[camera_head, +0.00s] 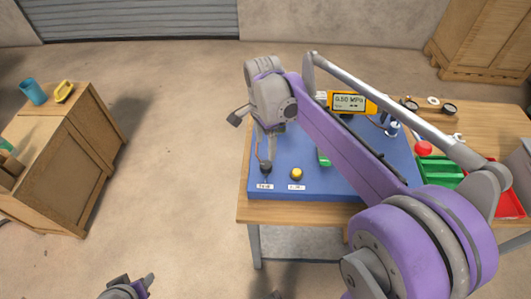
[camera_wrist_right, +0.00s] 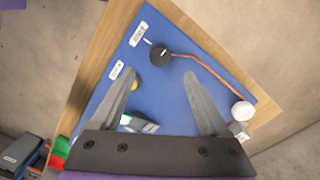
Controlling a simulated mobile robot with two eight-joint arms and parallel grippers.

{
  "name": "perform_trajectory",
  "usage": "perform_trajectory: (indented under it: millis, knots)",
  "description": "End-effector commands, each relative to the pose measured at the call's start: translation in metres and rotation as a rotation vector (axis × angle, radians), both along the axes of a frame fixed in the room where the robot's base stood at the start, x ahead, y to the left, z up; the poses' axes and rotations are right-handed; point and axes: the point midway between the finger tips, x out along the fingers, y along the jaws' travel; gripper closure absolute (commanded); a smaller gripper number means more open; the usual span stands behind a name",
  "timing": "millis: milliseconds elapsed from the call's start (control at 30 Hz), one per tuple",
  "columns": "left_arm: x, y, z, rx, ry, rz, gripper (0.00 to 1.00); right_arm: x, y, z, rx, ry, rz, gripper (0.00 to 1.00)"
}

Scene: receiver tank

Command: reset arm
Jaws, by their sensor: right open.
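My right arm reaches in from the right over the wooden workbench (camera_head: 300,214). Its gripper (camera_head: 254,142) hangs above the left part of the blue mat (camera_head: 330,185). In the right wrist view the two fingers of my right gripper (camera_wrist_right: 160,78) stand wide apart with nothing between them. A black round piece (camera_wrist_right: 163,53) with a brown cable lies on the mat beyond the fingertips. My left gripper (camera_head: 130,288) shows only in part at the bottom edge of the head view, away from the bench; its jaws cannot be made out.
A yellow knob (camera_head: 296,174) and white labels (camera_head: 264,186) lie along the mat's front. A yellow gauge (camera_head: 352,102) reading 0.50 MPa is behind my arm. Green and red trays (camera_head: 439,171) stand at right. A wooden cabinet (camera_head: 60,160) stands left; the floor between is clear.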

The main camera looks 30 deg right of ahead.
Motion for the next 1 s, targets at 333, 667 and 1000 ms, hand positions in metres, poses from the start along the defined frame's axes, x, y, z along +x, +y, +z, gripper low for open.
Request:
perform_trajectory:
  millis: [333, 667, 1000]
  knots:
    - [0.001, 0.0, 0.002, 0.0, -0.001, 0.0, 0.5, 0.001, 0.0, 0.024, 0.0, 0.0, 0.0, 0.22]
    - [0.0, 0.0, 0.002, 0.0, -0.001, 0.0, 0.5, 0.001, 0.0, 0.024, 0.0, 0.0, 0.0, 0.22]
    - [0.002, 0.0, 0.006, 0.0, -0.003, 0.0, 0.5, -0.035, 0.019, 0.019, -0.017, -0.101, 0.323, 0.22]
